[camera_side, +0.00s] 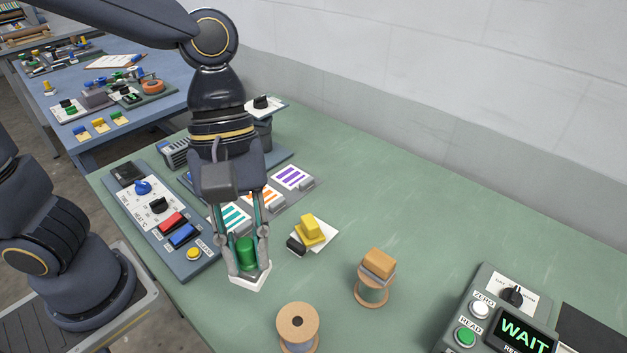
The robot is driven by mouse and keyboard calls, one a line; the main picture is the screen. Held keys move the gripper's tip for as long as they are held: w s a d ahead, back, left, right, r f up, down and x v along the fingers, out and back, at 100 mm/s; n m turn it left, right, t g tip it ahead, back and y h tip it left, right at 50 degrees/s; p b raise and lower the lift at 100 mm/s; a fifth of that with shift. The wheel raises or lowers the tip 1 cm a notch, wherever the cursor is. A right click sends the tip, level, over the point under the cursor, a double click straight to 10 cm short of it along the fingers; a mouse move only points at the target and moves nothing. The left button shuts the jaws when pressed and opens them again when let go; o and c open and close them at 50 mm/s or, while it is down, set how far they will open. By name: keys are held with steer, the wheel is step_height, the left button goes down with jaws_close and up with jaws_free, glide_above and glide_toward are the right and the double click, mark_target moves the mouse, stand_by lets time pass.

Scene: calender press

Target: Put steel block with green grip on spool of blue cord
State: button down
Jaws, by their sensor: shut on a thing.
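My gripper (249,266) points down at the front left of the green bench, with its fingers shut on the block with the green grip (246,251). The green grip shows between the fingers; the steel part is mostly hidden. A white card-like piece (248,283) shows right under the fingertips; I cannot tell whether the block touches it. A spool with wooden flanges (298,318) stands upright to the right at the front edge, its top bare. Another spool (371,296), with greenish cord, carries a block with a tan wooden grip (379,263).
A yellow-gripped block (311,227) sits on a white card behind, beside a small black piece (296,246). A control panel (165,220) lies left, striped cards (291,177) behind. A readout box showing WAIT (522,335) stands front right. The right-middle bench is clear.

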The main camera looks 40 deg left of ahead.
mark_target(244, 264)
steer(key=s+a+m+g, duration=0.1)
steer(key=s+a+m, duration=0.35)
steer(key=s, duration=0.25)
steer(key=shift+y, duration=0.5)
steer(key=w+d+f, duration=0.1)
steer(key=w, duration=0.1)
steer(key=w+d+f, duration=0.3)
steer(key=w, duration=0.1)
steer(key=shift+d+f, duration=0.15)
steer(key=shift+d, duration=0.1)
steer(key=w+d+f, duration=0.2)
steer(key=f, duration=0.1)
steer(key=w+d+f, duration=0.1)
steer(key=w+f, duration=0.1)
steer(key=shift+f, duration=0.15)
steer(key=shift+w+d+f, duration=0.15)
steer(key=shift+f, duration=0.05)
steer(key=shift+w+d+f, duration=0.1)
steer(key=shift+f, duration=0.8)
steer(key=shift+w+d+f, duration=0.1)
steer(key=shift+f, duration=0.8)
